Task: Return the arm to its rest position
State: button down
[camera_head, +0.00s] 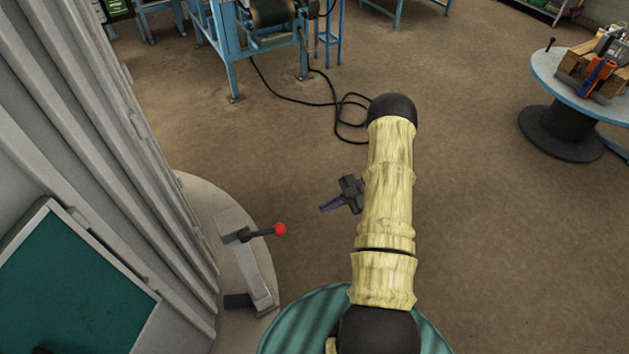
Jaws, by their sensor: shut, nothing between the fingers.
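My arm reaches up through the middle of the head view in pale yellow sleeves with dark joints. My gripper (327,207) shows just left of the arm, as a dark body with purplish fingers pointing left. It is shut and empty, clear of everything near it, with the brown floor behind it. Part of the wrist is hidden behind the arm's sleeve.
A lever with a red knob (280,229) stands left of my gripper, beside a grey ribbed wall (95,130). A teal panel (70,285) is at lower left. A blue metal stand (228,45) and a black cable (300,101) are behind. A round table (548,66) holds tools at right.

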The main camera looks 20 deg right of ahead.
jog(key=p, duration=0.3)
send_near(281, 229)
jog(key=a, duration=0.4)
jog(key=f+b, duration=0.1)
jog(key=w+a+f+b, duration=0.1)
jog(key=shift+a+f+b, duration=0.25)
jog(key=shift+f+b, duration=0.05)
jog(key=shift+b, duration=0.1)
